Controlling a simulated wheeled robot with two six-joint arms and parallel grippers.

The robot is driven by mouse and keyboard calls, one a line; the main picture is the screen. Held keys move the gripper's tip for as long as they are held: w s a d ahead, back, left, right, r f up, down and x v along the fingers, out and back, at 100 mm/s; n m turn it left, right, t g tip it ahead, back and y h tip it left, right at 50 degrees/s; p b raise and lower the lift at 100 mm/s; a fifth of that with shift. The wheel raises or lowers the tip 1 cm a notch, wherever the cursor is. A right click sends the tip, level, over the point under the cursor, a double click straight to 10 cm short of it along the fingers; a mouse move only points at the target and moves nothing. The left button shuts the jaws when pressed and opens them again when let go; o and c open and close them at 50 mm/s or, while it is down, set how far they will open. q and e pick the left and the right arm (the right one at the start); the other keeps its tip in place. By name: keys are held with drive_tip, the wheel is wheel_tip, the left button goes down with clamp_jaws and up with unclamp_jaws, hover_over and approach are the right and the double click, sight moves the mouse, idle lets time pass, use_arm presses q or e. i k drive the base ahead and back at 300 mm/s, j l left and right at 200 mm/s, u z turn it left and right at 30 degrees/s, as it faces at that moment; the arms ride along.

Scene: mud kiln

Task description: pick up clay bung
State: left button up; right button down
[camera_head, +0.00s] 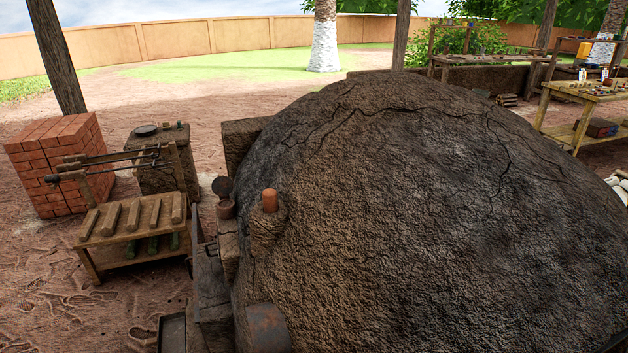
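An orange-brown clay plug (270,200), which looks like the clay bung, sits upright in a mud collar (268,226) on the left flank of the large dark kiln dome (420,200). Its lower part is hidden in the collar. Neither of my grippers shows in the head view, so nothing is seen holding the plug.
A low wooden bench (135,218) with several clay-coloured bars stands left of the kiln. Behind it are a brick stack (55,160) and a small block stand (160,175). Wooden tables (585,100) stand at the far right. Bare ground lies at the lower left.

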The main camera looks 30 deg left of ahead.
sight(270, 196)
drive_tip(key=u, duration=0.4)
drive_tip(key=j+u, duration=0.15)
drive_tip(key=u, duration=0.6)
drive_tip(key=i+j, duration=0.05)
